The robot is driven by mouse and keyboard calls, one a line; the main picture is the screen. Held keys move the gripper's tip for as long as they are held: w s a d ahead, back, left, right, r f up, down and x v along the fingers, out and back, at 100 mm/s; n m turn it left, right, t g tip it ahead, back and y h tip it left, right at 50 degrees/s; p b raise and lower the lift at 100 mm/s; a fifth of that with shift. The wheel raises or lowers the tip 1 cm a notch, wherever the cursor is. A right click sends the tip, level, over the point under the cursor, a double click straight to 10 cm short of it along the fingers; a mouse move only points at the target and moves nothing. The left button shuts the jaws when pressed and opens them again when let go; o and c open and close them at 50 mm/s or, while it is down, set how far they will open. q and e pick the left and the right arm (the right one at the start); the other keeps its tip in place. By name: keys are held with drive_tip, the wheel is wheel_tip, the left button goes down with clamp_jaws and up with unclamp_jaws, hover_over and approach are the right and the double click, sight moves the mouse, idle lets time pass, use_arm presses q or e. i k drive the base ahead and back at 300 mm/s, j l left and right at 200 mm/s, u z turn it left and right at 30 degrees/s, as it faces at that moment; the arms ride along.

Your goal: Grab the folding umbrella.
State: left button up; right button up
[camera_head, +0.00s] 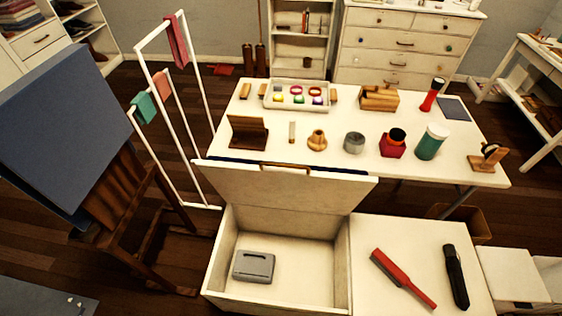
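A black folding umbrella (455,277), closed into a slim bundle, lies on the white surface (365,243) at the front right. Its long axis runs nearly away from me. A red brush with a dark side (402,279) lies to its left, apart from it and slanted. Neither of my grippers is in view, and nothing touches the umbrella.
Left of that surface an open white box (212,281) holds a grey case (254,266); its raised lid (290,190) stands behind. A white table (463,160) beyond carries cups, bottles and a tray. A white drying rack (166,110) stands left.

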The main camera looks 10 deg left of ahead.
sight(455, 272)
drive_tip(key=z, duration=1.85)
